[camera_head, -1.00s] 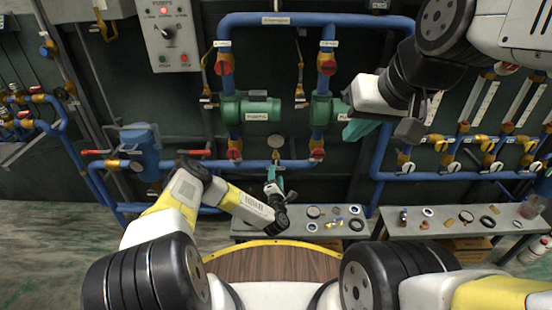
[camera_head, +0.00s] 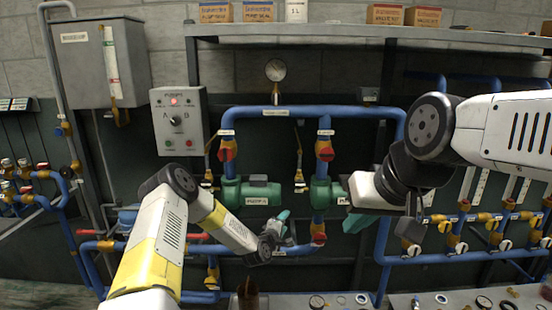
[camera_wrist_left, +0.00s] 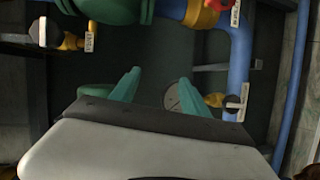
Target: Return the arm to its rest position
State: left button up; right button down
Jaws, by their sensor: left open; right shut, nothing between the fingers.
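My left gripper (camera_head: 283,222) is in front of the blue pipes, just below and right of the left green pump (camera_head: 255,194). In the left wrist view its two teal fingers (camera_wrist_left: 157,90) stand apart with nothing between them. Green pump parts and blue pipe lie beyond them.
A control box (camera_head: 179,121) with a red light hangs on the wall. A shelf (camera_head: 350,33) with boxes runs above the pipes. A bench (camera_head: 285,302) with small parts lies low in front, beside a brown bottle-like object (camera_head: 248,293). Valves and pipes crowd the right.

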pick_arm(q)
jog(key=s+a+r+m+g, duration=0.2)
jog(key=r+m, duration=0.2)
jog(key=r, duration=0.4)
jog(key=s+a+r+m+g, duration=0.2)
jog(key=s+r+m, duration=0.1)
jog(key=r, duration=0.5)
jog(key=s+a+r+m+g+y, duration=0.1)
jog(key=s+a+r+m, duration=0.15)
jog(key=s+r, duration=0.25)
jog(key=s+a+r+m+y, duration=0.1)
jog(key=s+a+r+y, duration=0.15)
jog(key=s+r, duration=0.3)
jog(key=s+a+r+m+g, duration=0.1)
jog(key=s+a+r, duration=0.1)
jog(key=s, duration=0.8)
jog(key=s+a+r+g, duration=0.1)
jog(key=s+a+r, duration=0.1)
jog(key=s, duration=0.8)
jog(key=s+a+r+m+g, duration=0.1)
jog(key=s+a, duration=0.3)
jog(key=s, duration=0.6)
jog(key=shift+s+a+r+m+g, duration=0.15)
jog(key=shift+s+r+m+g, duration=0.2)
jog(key=shift+r, duration=0.2)
